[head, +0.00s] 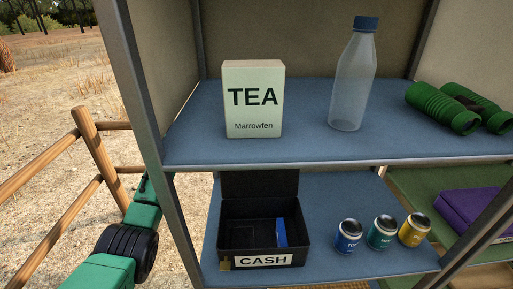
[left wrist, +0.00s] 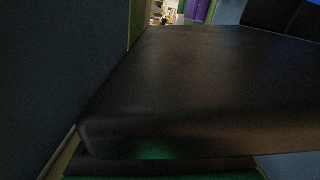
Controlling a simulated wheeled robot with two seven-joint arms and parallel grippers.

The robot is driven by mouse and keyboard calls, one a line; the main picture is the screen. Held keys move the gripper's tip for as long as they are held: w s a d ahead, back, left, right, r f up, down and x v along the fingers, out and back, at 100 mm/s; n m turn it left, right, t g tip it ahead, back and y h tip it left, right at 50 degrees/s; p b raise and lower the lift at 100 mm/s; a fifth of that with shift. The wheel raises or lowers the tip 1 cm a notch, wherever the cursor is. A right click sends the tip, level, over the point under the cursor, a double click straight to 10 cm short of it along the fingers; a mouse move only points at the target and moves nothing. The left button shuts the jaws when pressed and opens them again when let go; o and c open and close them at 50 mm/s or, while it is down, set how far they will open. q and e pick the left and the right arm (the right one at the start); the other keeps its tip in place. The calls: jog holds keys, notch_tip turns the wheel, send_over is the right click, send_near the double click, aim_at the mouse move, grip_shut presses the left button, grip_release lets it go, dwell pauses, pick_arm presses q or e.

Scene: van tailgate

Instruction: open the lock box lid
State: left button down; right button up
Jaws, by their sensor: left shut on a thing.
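The lock box (head: 308,247) is black, with a white CASH label and a small yellowish catch at its front left. It stands on the blue lower shelf. Its lid (head: 260,186) is up at the back, and its top edge is hidden by the upper shelf. A blue item (head: 280,233) lies inside. My left arm's green and black links come in from the left and pass behind the shelf post, which hides the gripper in the head view. In the left wrist view a large dark surface of my left gripper (left wrist: 200,90) fills the frame; the gripped lid is not clearly shown. My right gripper is not in view.
Blue, green and yellow cans (head: 382,233) stand right of the box. The upper shelf (head: 330,148) holds a tea box (head: 252,99), a bottle (head: 353,80) and green binoculars (head: 445,107). The shelf post (head: 150,110) stands left; a purple case (head: 470,208) lies right.

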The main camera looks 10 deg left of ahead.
pick_arm(q)
jog(key=c, duration=0.9)
grip_release()
jog(key=shift+a, duration=0.1)
jog(key=shift+s+a+f, duration=0.1)
jog(key=shift+a, duration=0.25)
jog(key=b+v, duration=0.5)
jog(key=v, duration=0.8)
jog(key=shift+s+a, duration=0.15)
jog(key=shift+a, duration=0.2)
